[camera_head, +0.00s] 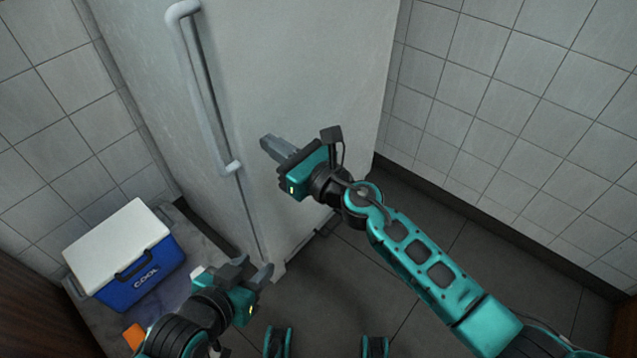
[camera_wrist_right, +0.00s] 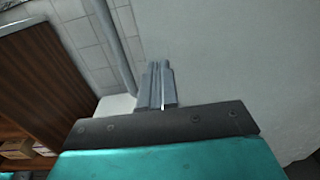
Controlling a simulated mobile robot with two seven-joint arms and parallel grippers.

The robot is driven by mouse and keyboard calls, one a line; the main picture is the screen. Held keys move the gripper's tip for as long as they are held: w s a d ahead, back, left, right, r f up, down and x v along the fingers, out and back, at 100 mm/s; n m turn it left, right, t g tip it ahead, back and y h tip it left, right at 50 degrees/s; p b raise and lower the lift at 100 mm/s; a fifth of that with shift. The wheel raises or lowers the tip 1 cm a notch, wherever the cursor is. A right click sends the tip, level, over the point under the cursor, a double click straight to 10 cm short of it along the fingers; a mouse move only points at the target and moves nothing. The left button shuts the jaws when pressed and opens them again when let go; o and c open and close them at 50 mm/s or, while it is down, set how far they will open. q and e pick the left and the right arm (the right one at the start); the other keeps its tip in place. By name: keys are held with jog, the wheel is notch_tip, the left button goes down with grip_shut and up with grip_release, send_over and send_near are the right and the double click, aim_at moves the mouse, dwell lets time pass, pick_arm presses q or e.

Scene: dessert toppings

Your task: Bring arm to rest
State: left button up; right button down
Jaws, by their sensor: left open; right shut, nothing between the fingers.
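My right gripper (camera_head: 270,145) is shut and empty in the head view. It is in front of the white refrigerator door (camera_head: 290,60), to the right of the long vertical handle (camera_head: 208,95), and apart from the handle. In the right wrist view its fingers (camera_wrist_right: 157,85) are together with nothing between them, and the handle (camera_wrist_right: 117,45) passes to their left. My left gripper (camera_head: 256,268) is open and empty, low in the head view, near the foot of the refrigerator and right of the cooler. The refrigerator door looks closed.
A blue cooler with a white lid (camera_head: 118,240) stands on a grey surface (camera_head: 205,245) at the left. A small orange item (camera_head: 134,335) lies near my left arm. Tiled walls (camera_head: 520,90) bound the right side. The dark floor (camera_head: 400,290) looks clear. A wooden shelf (camera_wrist_right: 35,75) shows in the wrist view.

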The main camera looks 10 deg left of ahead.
jog(key=s+d+m+t+h, duration=0.2)
jog(key=s+d+m, duration=0.1)
jog(key=d+m, duration=0.45)
jog(key=s+d+m+t+h, duration=0.2)
jog(key=s+d+m, duration=0.1)
jog(key=d+m, duration=0.45)
jog(key=s+d+f+m+g+h, duration=0.2)
jog(key=s+d+f+m+h, duration=0.3)
jog(key=m, duration=0.9)
jog(key=s+d+f+m+g+h, duration=0.25)
jog(key=s+d+f+m, duration=0.45)
jog(key=m, duration=0.8)
pick_arm(q)
jog(key=s+a+r+p, duration=0.1)
jog(key=a+r+p, duration=0.2)
jog(key=r+p, duration=0.8)
jog(key=p, duration=0.4)
jog(key=shift+s+r+y+p, duration=0.15)
jog(key=shift+r+y+p, duration=0.15)
jog(key=shift+r+y, duration=0.1)
pick_arm(e)
jog(key=s+d+r+h, duration=0.1)
jog(key=d+r, duration=0.2)
jog(key=r, duration=0.7)
jog(key=shift+d+t, duration=0.15)
jog(key=shift+t, duration=0.2)
pick_arm(q)
jog(key=shift+f, duration=0.15)
